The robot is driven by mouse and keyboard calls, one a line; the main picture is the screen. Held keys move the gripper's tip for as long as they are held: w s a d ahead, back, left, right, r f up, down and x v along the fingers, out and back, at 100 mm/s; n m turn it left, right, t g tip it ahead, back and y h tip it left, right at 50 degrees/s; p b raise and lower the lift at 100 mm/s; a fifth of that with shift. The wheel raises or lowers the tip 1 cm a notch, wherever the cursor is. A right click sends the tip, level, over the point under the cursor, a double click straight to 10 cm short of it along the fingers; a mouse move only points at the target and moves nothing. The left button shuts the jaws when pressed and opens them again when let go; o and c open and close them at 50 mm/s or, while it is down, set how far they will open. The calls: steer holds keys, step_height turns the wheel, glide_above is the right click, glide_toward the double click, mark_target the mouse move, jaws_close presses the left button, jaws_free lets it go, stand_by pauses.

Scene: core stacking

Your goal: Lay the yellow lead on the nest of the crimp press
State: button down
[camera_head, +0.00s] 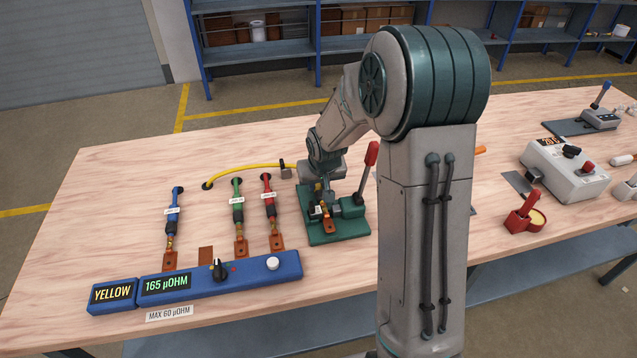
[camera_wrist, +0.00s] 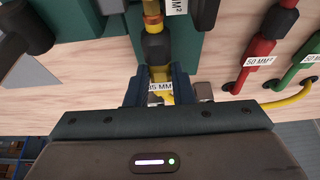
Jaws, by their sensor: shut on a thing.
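The crimp press is a green block with a red-handled lever; its base (camera_head: 338,238) stands mid-table and its green surface fills the top of the wrist view (camera_wrist: 188,48). My gripper (camera_head: 321,200) is over the press, pointing down. The lead's copper lug (camera_head: 329,227) lies over the front of the press base. I cannot tell whether the lead touches the nest, which the gripper partly hides.
A yellow cable (camera_head: 240,166) runs left from a small clip (camera_head: 285,172). Blue (camera_head: 172,220), green (camera_head: 238,215) and red (camera_head: 269,205) leads lie left of the press. A blue meter (camera_head: 225,279) reads YELLOW, 165 µOHM. A grey box (camera_head: 563,170) and red-handled tool (camera_head: 523,218) stand right.

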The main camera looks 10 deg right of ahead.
steer(key=shift+f+b, duration=0.5)
steer(key=shift+f, duration=0.1)
steer(key=c, duration=1.2)
jaws_free()
steer(key=shift+o, duration=0.2)
steer(key=shift+r, duration=0.1)
steer(key=v, duration=1.3)
steer(key=shift+s+r, duration=0.2)
steer(key=shift+r, duration=0.1)
